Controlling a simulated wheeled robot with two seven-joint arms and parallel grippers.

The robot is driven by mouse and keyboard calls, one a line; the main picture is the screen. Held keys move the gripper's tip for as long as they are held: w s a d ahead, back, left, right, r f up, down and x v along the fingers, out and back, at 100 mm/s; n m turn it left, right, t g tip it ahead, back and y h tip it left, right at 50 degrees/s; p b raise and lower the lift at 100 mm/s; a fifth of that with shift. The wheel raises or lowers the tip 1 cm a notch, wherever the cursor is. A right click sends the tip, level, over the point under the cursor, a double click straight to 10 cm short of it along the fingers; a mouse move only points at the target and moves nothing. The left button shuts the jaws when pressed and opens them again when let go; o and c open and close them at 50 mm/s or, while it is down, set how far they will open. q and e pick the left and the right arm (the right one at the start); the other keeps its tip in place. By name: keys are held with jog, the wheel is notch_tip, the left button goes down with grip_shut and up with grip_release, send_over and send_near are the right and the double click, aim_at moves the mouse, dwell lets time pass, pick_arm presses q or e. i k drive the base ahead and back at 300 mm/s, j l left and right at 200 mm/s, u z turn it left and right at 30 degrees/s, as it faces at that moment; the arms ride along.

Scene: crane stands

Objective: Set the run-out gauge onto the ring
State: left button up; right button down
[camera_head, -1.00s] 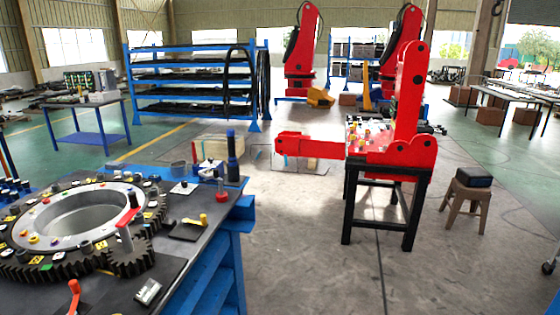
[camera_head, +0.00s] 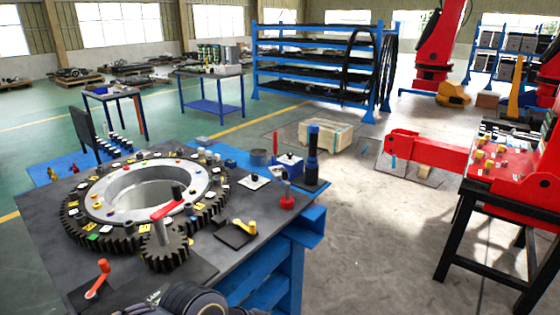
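The ring (camera_head: 107,208) is a large, dark-toothed gear ring with a pale metal inner band, lying flat on the dark workbench (camera_head: 50,260) at the left of the head view. Small coloured tags and pegs sit around its top. A small pinion (camera_head: 166,250) with a red-handled crank meshes at its front right. I cannot tell for sure which piece is the run-out gauge. Neither gripper shows; only dark rounded parts, likely my arm, show at the bottom edge.
Right of the ring are a yellow-knobbed piece on a dark plate (camera_head: 236,234), a blue block (camera_head: 289,164) and a tall dark-and-blue cylinder (camera_head: 312,155). A red crane arm (camera_head: 430,150) is at the right; floor lies between.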

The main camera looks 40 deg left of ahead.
aim_at(278, 173)
jog(key=i+j+u, duration=0.1)
jog(key=u, duration=0.35)
jog(key=i+u, duration=0.6)
jog(key=u, duration=0.25)
jog(key=i+l+u, duration=0.1)
jog(key=u, duration=0.35)
jog(key=i+u, duration=0.5)
